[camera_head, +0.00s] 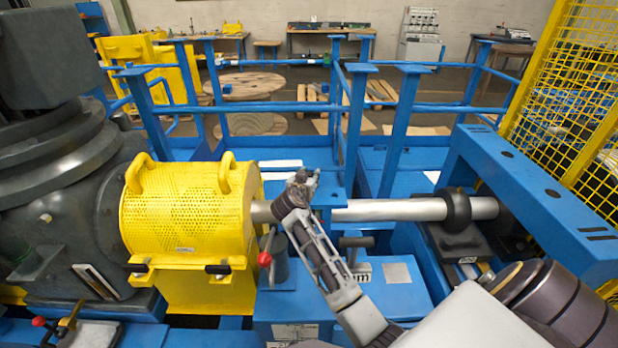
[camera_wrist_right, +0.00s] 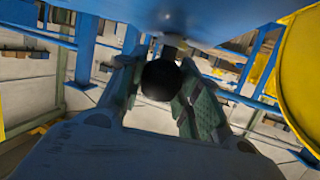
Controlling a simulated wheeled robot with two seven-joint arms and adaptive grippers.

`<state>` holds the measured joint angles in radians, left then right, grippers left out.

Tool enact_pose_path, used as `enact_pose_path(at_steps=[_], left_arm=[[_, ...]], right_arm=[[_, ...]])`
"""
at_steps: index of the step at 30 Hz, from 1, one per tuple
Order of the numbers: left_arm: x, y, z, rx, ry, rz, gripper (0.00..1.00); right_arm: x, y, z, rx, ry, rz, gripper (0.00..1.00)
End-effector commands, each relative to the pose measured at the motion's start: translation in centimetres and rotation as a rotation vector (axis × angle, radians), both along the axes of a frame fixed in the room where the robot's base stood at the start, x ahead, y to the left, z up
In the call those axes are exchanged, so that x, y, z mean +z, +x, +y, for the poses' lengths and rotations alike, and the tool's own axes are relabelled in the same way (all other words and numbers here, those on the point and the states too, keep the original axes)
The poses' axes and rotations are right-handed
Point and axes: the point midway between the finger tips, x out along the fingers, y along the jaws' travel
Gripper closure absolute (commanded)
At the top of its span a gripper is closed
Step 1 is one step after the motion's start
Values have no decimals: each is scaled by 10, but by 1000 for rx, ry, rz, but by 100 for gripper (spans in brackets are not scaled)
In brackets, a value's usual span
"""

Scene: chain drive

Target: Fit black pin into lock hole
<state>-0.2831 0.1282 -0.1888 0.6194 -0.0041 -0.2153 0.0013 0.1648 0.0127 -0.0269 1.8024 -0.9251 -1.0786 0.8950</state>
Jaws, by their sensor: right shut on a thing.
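My right gripper (camera_head: 298,182) reaches in from the lower right of the head view, its fingertips over the silver shaft beside the yellow guard. In the right wrist view, my right gripper (camera_wrist_right: 158,88) is shut on the black pin (camera_wrist_right: 160,80), whose round dark end shows between the two fingers. A short pale piece (camera_wrist_right: 172,50) shows just beyond it, close to a blue surface (camera_wrist_right: 200,15). I cannot tell whether the pin touches that surface or sits in a hole. The lock hole cannot be made out in either view. My left gripper is out of view.
The yellow perforated guard (camera_head: 185,210) stands left of the gripper. The silver shaft (camera_head: 390,210) runs right to a black collar (camera_head: 456,210). A red-knobbed lever (camera_head: 265,259) stands near the guard. Blue posts and rails (camera_head: 400,130) rise behind.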

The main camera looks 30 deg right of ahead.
Motion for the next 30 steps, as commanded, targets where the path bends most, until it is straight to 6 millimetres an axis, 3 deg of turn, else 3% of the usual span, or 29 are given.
enact_pose_path(at_steps=[6,7,12,30], left_arm=[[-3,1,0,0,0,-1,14],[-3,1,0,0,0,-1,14],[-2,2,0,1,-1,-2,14],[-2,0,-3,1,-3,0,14]], right_arm=[[-3,0,0,0,-1,-1,95],[-3,0,0,0,-1,-1,64],[-2,0,0,0,-1,-1,43],[0,-7,8,1,0,0,42]])
